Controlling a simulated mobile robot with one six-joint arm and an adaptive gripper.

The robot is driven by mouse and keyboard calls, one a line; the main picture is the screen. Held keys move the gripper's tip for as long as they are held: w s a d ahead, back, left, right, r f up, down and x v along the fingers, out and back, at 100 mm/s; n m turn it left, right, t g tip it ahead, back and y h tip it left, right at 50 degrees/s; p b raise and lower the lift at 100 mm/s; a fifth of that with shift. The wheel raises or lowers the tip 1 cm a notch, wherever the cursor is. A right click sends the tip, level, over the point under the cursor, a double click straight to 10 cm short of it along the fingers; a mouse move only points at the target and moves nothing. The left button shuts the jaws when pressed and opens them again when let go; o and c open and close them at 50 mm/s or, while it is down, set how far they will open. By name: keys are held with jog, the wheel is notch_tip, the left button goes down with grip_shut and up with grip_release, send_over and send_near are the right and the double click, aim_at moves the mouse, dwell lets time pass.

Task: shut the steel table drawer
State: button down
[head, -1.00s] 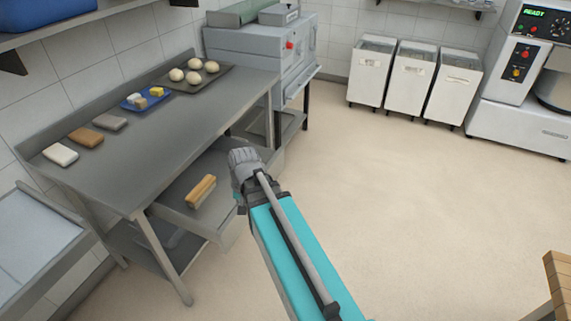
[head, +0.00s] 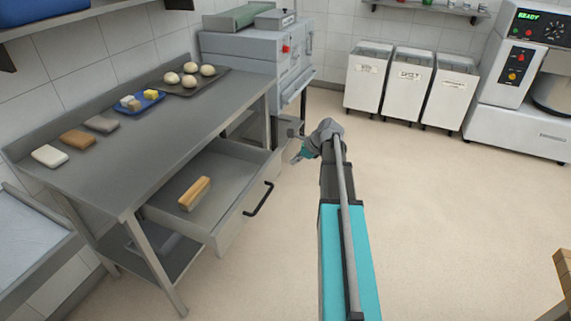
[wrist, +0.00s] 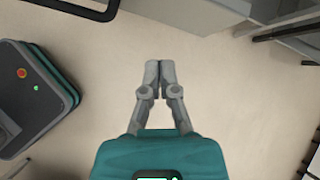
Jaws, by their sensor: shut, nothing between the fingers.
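The steel table drawer (head: 232,223) is pulled open under the steel table (head: 150,130) in the head view. Its front has a black bar handle (head: 258,199). A black bar, probably the handle (wrist: 75,9), shows at that view's top left.
Dough balls on a dark tray (head: 182,88), a blue tray (head: 140,101) and several blocks stand on the tabletop. A grey machine (head: 255,65) stands beyond the table. White bins (head: 408,85) and a mixer (head: 518,95) line the back.

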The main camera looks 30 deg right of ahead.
aim_at(280, 162)
jog(key=d+m+t, duration=0.1)
jog(key=d+m, duration=0.3)
jog(key=d, duration=0.4)
jog(key=shift+w+t+b, duration=0.15)
jog(key=shift+t+b, duration=0.15)
jog(key=shift+b, duration=0.1)
jog(key=shift+w+a, duration=0.1)
jog(key=b+x, duration=0.2)
jog(key=x, duration=0.2)
jog(key=r+b+x, duration=0.1)
jog(key=b+x, duration=0.1)
jog(key=x, duration=0.1)
jog(key=w+a+b+x, duration=0.1)
jog(key=b+x, duration=0.2)
jog(key=x, duration=0.1)
jog(key=shift+w+a, duration=0.15)
jog(key=shift+w, duration=0.1)
jog(key=shift+w+a, duration=0.4)
jog(key=shift+w, duration=0.1)
jog(key=shift+w+d, duration=0.1)
